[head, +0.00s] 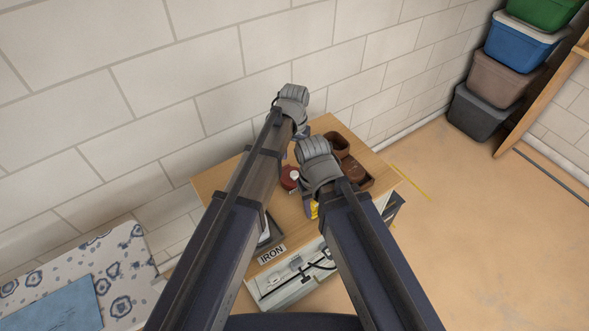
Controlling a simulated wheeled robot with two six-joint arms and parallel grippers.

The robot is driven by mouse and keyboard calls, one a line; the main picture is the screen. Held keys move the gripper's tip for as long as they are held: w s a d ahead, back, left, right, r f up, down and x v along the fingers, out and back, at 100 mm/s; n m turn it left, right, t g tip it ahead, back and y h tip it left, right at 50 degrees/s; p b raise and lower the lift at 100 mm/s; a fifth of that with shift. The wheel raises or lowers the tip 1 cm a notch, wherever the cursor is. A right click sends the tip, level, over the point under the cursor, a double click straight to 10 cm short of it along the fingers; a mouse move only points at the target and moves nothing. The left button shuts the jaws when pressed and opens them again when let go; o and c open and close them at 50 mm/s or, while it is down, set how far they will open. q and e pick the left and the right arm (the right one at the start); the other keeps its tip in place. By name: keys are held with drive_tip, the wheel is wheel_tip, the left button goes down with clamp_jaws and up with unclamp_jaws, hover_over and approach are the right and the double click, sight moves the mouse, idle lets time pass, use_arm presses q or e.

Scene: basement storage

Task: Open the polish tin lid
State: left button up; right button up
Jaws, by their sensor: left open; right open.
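A dark red round tin (288,179), which looks like the polish tin, sits on the wooden cabinet top, partly hidden between my two arms. A small pale patch shows at its right side; I cannot make out its lid clearly. My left gripper (301,133) is open above the back edge of the top, beyond the tin. My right gripper (309,204) is open, just right of and in front of the tin. Its wrist covers part of the area. I cannot tell whether either gripper touches anything.
Brown shoes (339,144) stand at the right of the wooden top (213,182). A small yellow item (314,211) shows beside my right gripper. A patterned ironing board (120,262) is at left. Stacked bins (480,112) stand far right.

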sight(294, 173)
use_arm(q)
wheel_tip(294, 173, down, 7)
drive_tip(key=b, duration=0.7)
drive_tip(key=shift+f, duration=0.2)
use_arm(e)
wheel_tip(294, 173, down, 7)
drive_tip(key=shift+f, duration=0.15)
use_arm(q)
drive_tip(key=shift+c, duration=0.3)
clamp_jaws()
